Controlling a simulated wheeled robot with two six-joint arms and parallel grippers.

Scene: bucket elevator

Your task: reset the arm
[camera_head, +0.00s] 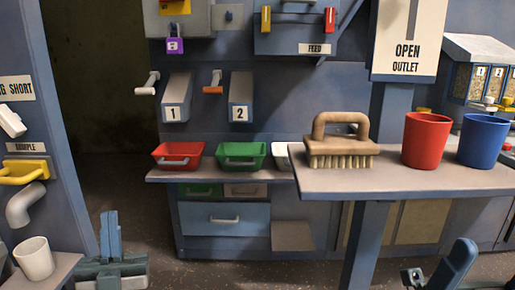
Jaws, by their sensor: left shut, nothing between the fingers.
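My left gripper (110,232) is at the bottom left, with its two blue fingers pointing up and together. It is shut and empty, in front of the dark doorway and apart from the things around it. Part of my right arm (455,265) shows at the bottom right, below the grey table; whether its fingers are open or shut does not show.
A grey table (420,181) bears a wooden brush (340,140), a red cup (426,140) and a blue cup (482,140). A red bin (178,155) and a green bin (241,155) stand on the shelf behind. A white cup (34,259) is at the left.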

